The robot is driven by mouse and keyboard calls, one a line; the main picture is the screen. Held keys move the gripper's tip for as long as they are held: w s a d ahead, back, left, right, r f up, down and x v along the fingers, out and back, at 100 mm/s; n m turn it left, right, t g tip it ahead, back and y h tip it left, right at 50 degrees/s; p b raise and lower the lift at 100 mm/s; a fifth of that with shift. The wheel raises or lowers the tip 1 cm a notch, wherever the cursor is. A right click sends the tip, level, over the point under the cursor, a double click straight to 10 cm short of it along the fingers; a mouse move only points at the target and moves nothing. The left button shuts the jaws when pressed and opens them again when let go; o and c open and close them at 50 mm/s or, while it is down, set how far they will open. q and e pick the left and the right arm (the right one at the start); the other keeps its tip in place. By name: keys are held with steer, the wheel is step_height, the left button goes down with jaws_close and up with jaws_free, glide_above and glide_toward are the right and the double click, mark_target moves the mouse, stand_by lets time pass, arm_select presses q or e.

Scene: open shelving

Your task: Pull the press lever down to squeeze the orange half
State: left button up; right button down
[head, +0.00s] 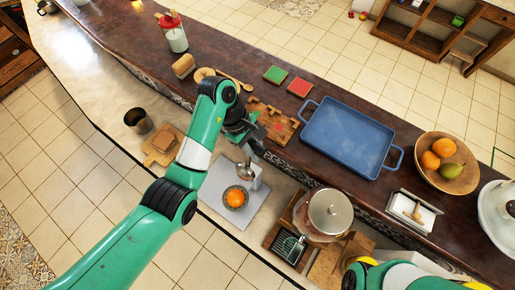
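The orange half (235,198) sits cut face up in the dark round cup of the juice press (250,185). The press stands on a light grey board (217,197) on the lower counter. A metal dome-shaped part of the press is above and behind the orange, apart from it. I cannot make out the lever clearly; my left gripper may hide it. My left gripper (250,140) is just behind the press, near the counter's raised edge. Its fingers are dark and small, so I cannot tell if they are open. My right arm enters at the bottom right; its gripper is not visible.
A blue tray (347,139), a fruit bowl (464,180) and a wooden board (273,124) lie on the raised dark counter. A glass pot with a metal lid (330,212) stands right of the press. A dark metal cup (138,120) is at the left.

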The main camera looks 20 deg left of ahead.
arm_select(q)
jaws_close()
stand_by(1.0)
